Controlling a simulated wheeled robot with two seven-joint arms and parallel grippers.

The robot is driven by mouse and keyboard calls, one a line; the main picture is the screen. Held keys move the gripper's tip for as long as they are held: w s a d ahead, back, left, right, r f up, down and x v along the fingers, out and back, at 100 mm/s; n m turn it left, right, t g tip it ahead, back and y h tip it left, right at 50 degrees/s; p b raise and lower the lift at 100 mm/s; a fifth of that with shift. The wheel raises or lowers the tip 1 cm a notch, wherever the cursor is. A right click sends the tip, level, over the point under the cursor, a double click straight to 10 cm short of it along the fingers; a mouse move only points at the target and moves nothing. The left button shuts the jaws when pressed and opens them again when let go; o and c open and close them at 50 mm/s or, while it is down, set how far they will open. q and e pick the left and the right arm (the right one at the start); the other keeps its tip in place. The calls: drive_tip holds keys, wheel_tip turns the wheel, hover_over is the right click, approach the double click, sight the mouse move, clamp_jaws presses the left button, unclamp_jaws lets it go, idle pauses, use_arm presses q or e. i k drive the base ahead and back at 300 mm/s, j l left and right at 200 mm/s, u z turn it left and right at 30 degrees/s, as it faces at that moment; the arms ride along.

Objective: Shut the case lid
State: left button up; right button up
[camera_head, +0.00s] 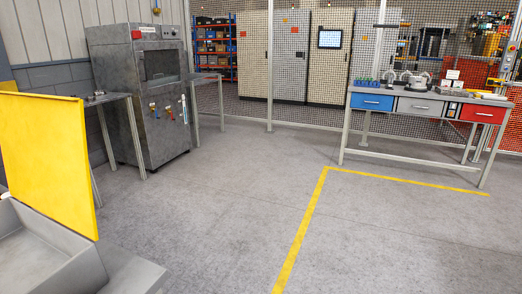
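A grey case (45,255) stands at the lower left, cut off by the picture's edge. Its bare inner floor shows in part. A flat yellow panel (45,150), which looks like the case lid, stands upright along the far side of the case, so the case looks open. Whether the panel is hinged to the case I cannot tell. Neither of my grippers shows in the head view.
A grey metal machine (140,95) and a side table (105,98) with small parts stand behind the yellow panel. A workbench (400,152) with blue, grey and red drawers stands at the right. The floor (230,200) between is clear, with a yellow line (308,215).

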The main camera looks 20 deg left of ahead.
sight(44, 139)
drive_tip(key=i+u, duration=0.25)
drive_tip(key=u, duration=0.2)
drive_tip(key=i+l+u, duration=0.1)
drive_tip(key=i+u, duration=0.15)
drive_tip(key=u, duration=0.2)
drive_tip(key=i+l+u, duration=0.15)
drive_tip(key=u, duration=0.3)
drive_tip(key=i+l+u, duration=0.25)
drive_tip(key=u, duration=0.2)
drive_tip(key=i+l+u, duration=0.1)
drive_tip(key=l+u, duration=0.35)
drive_tip(key=i+l+u, duration=0.1)
drive_tip(key=l+u, duration=0.15)
drive_tip(key=u, duration=0.2)
